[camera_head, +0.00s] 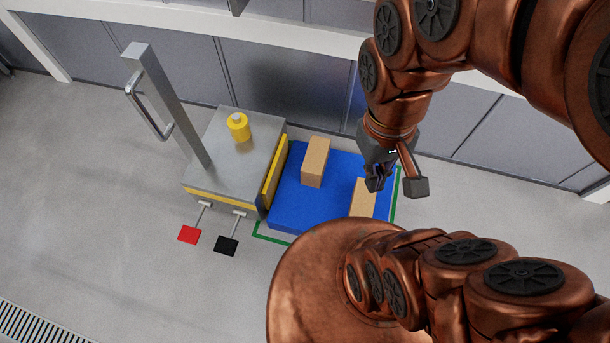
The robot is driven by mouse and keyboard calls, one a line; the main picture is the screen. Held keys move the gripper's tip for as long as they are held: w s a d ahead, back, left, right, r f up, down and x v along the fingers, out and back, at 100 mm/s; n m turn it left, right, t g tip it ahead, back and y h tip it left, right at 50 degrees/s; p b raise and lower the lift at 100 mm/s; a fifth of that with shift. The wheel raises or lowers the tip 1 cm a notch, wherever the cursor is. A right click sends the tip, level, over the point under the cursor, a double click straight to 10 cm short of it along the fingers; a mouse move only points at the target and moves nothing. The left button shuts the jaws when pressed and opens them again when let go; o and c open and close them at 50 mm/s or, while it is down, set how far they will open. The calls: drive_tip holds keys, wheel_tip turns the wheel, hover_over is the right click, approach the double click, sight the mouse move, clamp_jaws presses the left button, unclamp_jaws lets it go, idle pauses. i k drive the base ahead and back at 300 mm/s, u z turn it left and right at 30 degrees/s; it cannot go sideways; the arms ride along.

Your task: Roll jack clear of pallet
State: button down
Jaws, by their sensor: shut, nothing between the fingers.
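The jack (225,142) is a grey metal box with yellow edging, a yellow knob (238,127) on top and a tall grey post with a loop handle (150,112) at its left. A red pedal (189,234) and a black pedal (227,245) stick out at its front. The blue pallet (290,204) lies right against or very near the jack's right side; any forks under it are hidden. My gripper (375,184) is shut and empty, over the pallet's right part and well away from the handle.
Two tan boxes are on the pallet, one at the back (315,160) and one at the right (364,196), partly hidden. A green line (267,238) edges the pallet area. Grey cabinets (180,70) stand behind. The floor left of the jack (90,170) is clear, with a grate (35,325) at lower left.

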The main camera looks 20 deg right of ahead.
sight(229, 169)
drive_tip(key=u, duration=0.55)
drive_tip(key=k, duration=0.65)
drive_tip(key=u, duration=1.25)
drive_tip(key=i, duration=1)
drive_tip(key=z, duration=0.25)
